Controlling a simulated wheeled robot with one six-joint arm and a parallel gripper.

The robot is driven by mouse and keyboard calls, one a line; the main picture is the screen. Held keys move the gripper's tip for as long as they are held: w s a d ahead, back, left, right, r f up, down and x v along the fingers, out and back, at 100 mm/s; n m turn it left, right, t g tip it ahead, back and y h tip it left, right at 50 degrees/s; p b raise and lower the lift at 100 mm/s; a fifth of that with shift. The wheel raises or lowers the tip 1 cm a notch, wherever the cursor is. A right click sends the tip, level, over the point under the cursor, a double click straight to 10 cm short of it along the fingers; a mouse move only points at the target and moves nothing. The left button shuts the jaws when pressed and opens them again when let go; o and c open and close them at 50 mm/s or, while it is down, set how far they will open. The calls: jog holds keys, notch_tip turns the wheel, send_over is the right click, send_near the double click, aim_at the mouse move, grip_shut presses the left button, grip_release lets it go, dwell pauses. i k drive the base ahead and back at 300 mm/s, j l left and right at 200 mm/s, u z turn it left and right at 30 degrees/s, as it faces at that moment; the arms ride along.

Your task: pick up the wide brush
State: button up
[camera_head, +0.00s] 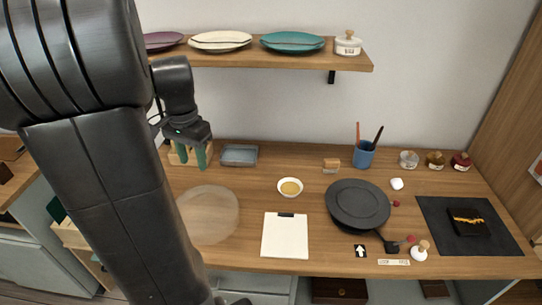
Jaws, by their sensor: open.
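I cannot tell for sure which thing is the wide brush. A blue cup (364,155) at the back right of the wooden table holds a red-handled tool (358,135) and a dark-handled tool (377,138), both upright or slightly tilted. Their lower ends are hidden in the cup.
A black mat (488,218) lies at right. A shelf (280,60) with plates hangs above. My arm hides the left side.

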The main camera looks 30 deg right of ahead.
aim_at(330, 166)
jog(key=z, duration=3)
